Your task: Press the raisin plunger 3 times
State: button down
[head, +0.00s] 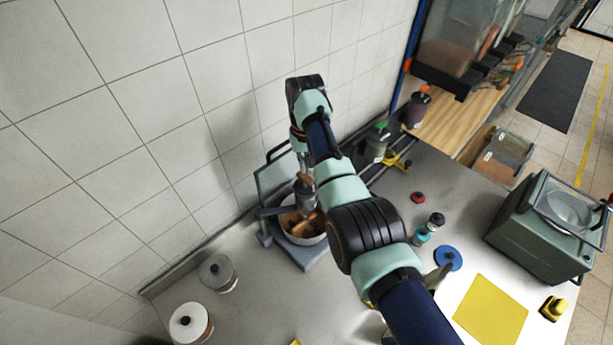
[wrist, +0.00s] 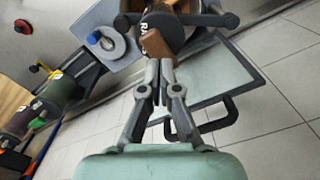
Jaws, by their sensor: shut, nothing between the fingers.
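The raisin dispenser (head: 304,201) is a dark cylinder on a stand, and in the wrist view its visible label letters (wrist: 143,28) begin "RA". Its brown plunger (head: 306,181) sticks out at the top; it also shows in the wrist view (wrist: 155,43). A white bowl (head: 301,238) with brown contents sits under the dispenser. My gripper (head: 303,161) points down just above the plunger. In the wrist view my gripper's fingertips (wrist: 160,64) are together and empty, right by the plunger; I cannot tell whether they touch it.
A clear panel with a dark handle (wrist: 232,110) stands beside the dispenser, near the tiled wall. Two dark jars, one with a green top (head: 377,144) and one with an orange top (head: 415,108), stand farther back. Two white-topped canisters (head: 190,323) stand at the front left.

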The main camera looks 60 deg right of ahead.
aim_at(305, 176)
jog(key=shift+f, duration=0.15)
jog(key=shift+f+b, duration=1.1)
jog(key=shift+f, duration=1.45)
notch_tip(305, 176, up, 3)
jog(key=shift+f+p, duration=0.1)
jog(key=shift+p, duration=1.1)
jog(key=shift+r, duration=1.3)
jog(key=shift+r, duration=2)
